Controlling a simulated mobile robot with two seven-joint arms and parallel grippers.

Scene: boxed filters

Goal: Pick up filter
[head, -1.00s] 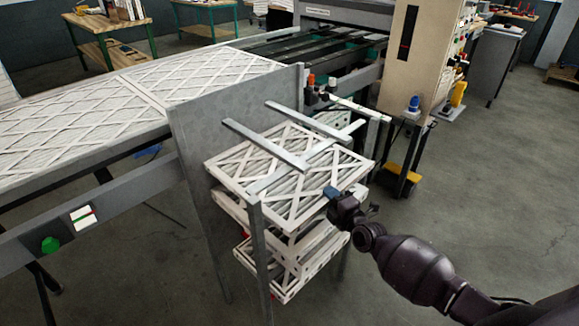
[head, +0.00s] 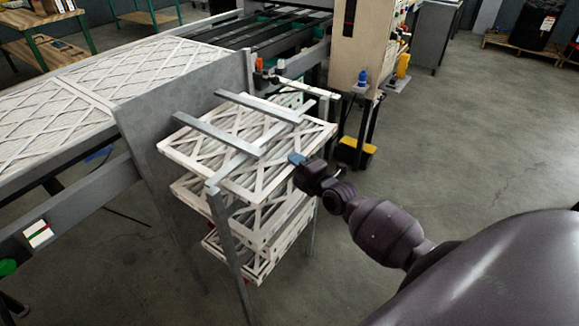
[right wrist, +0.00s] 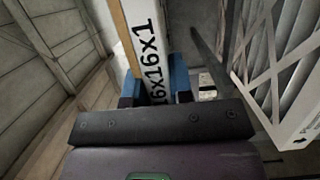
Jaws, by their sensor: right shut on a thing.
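The top filter (head: 275,172) is a flat white-framed square with a crossed lattice face. It sits above a stack of similar filters (head: 255,222) in a metal rack, with a visible gap below it at the front. My right gripper (head: 297,160) is at its near right edge. In the right wrist view the blue fingers (right wrist: 156,88) are on both sides of the filter's white edge (right wrist: 143,45), which carries printed size text. The gripper is shut on that edge. My left gripper is not in view.
The rack's grey bars (head: 217,134) cross over the filter, and a front post (head: 232,255) stands beside the stack. A grey side panel (head: 160,130) separates it from a conveyor carrying more filters (head: 45,125). The floor at right (head: 450,150) is open.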

